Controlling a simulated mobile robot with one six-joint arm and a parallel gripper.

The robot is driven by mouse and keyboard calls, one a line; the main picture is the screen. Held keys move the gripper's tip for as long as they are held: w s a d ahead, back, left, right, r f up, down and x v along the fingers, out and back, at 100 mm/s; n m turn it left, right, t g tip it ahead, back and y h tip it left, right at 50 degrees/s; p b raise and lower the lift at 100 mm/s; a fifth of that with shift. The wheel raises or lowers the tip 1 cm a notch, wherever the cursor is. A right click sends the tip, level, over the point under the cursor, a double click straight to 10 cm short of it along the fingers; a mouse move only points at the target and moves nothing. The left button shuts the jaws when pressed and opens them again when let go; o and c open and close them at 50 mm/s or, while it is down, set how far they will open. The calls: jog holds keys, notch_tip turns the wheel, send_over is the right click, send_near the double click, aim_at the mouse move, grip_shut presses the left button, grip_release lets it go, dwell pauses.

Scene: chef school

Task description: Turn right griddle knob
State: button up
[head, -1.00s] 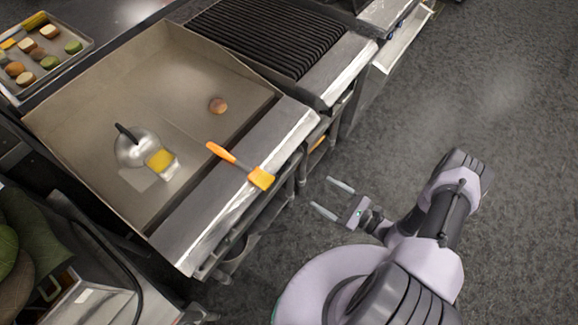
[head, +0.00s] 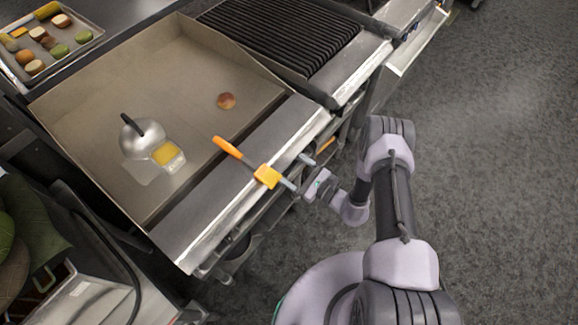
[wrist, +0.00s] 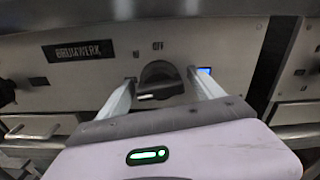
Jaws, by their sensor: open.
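The griddle knob (wrist: 160,78) is dark and round with a light pointer line, on the metal front panel in the wrist view. My gripper (wrist: 162,86) is open, with one finger on each side of the knob; I cannot tell whether they touch it. In the head view my gripper (head: 298,172) is at the front edge of the griddle (head: 185,85), near its right end. The knob is hidden there under the front ledge. The panel has a "BRUNWERK" label (wrist: 78,50) left of the knob.
An orange-handled scraper (head: 245,162) lies across the griddle's front ledge, its head close to my gripper. A round brown item (head: 226,101), a metal dome (head: 140,138) and a container with yellow contents (head: 168,156) are on the griddle. Open floor (head: 490,200) lies to the right.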

jog(key=c, duration=1.4)
jog(key=m+b, duration=0.2)
jog(key=m, duration=0.2)
jog(key=shift+f+m, duration=0.1)
jog(key=shift+m, duration=0.2)
jog(key=m+b, duration=0.1)
jog(key=m, duration=0.4)
jog(key=shift+m+b, duration=0.3)
jog(key=shift+b, duration=0.05)
jog(key=m+b, duration=0.1)
jog(key=m, duration=0.8)
jog(key=shift+b, duration=0.4)
jog(key=shift+m, duration=0.5)
